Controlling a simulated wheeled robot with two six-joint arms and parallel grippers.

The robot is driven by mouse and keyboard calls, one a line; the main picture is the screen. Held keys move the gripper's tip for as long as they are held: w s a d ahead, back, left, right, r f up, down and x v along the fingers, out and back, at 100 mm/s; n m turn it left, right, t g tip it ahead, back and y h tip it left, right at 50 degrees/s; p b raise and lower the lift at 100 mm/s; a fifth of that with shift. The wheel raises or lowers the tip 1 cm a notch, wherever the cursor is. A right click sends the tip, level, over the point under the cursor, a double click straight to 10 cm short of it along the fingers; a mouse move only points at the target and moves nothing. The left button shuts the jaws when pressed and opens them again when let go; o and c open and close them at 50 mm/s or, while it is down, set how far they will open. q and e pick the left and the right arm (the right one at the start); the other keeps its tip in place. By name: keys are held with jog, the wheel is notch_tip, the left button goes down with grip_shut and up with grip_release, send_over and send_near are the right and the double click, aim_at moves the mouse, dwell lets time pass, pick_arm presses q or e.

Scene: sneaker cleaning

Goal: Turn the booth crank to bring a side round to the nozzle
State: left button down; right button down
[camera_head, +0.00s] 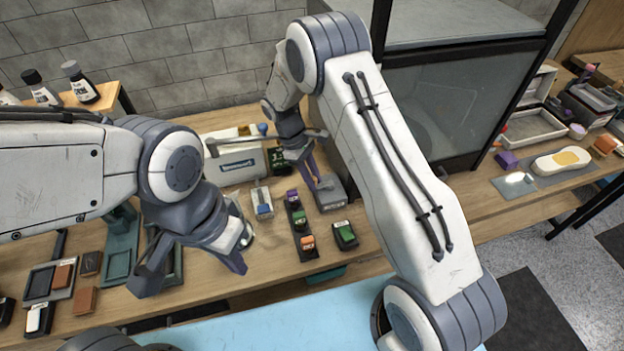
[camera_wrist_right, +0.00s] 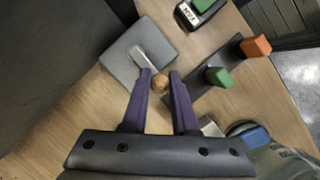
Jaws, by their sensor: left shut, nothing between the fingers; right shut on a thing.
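The crank (camera_wrist_right: 141,63) is a pale lever on a grey square base with a round wooden knob (camera_wrist_right: 159,82). In the head view, the grey crank base (camera_head: 331,194) sits on the bench by the booth's front left corner. My right gripper (camera_wrist_right: 160,80) is shut on the knob, with one purple finger on each side. It also shows in the head view (camera_head: 319,183), where its fingers hide the knob. The booth (camera_head: 440,105) has a dark frame and hazy panels. Its inside and the nozzle cannot be made out. My left gripper (camera_head: 235,264) is shut and empty above the bench's front left.
Several small blocks in dark holders (camera_head: 300,222) stand just left of the crank, with a green one (camera_head: 345,235) in front. A white and grey case (camera_head: 238,165) is behind. A pale sole-shaped piece (camera_head: 560,161) and trays lie right of the booth. My right arm covers the middle.

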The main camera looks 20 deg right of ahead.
dwell(0.3)
jog(key=c, duration=0.7)
grip_release()
jog(key=shift+r, duration=0.1)
jog(key=shift+w+a+r, duration=0.1)
jog(key=shift+w+r, duration=0.05)
jog(key=shift+r, duration=0.1)
jog(key=shift+b+v, duration=1.25)
jog(key=shift+v, duration=3.6)
